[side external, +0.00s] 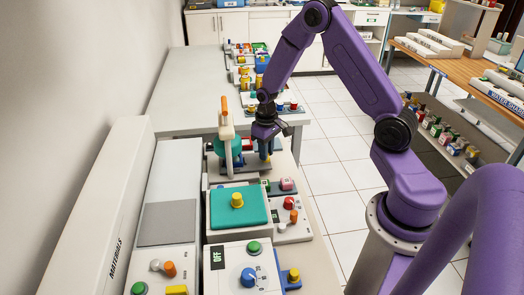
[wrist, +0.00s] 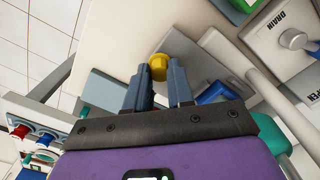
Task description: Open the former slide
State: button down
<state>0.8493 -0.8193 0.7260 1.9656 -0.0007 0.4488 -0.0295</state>
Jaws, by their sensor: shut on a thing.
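My gripper (side external: 265,150) points down behind the teal-topped unit in the side view, beside an upright white post with an orange handle. In the wrist view my gripper (wrist: 158,72) has its two grey-blue fingers on either side of a yellow knob (wrist: 157,65), shut on it. The knob is joined to a grey part (wrist: 198,68) by a pale surface. No label shows that this is the former slide, and the gripper hides the knob in the side view.
The white post with the orange handle (side external: 226,125) stands close left of my gripper. In front are the teal plate (side external: 248,207) with its yellow knob and a control box (side external: 225,272) reading OFF. A white floor (side external: 335,155) lies right of the bench.

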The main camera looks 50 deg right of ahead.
jog(key=s+d, duration=0.5)
jog(key=shift+s+d, duration=0.15)
jog(key=shift+d, duration=0.05)
jog(key=c, duration=1)
grip_release()
notch_tip(320, 180, up, 17)
jog(key=shift+r, duration=0.2)
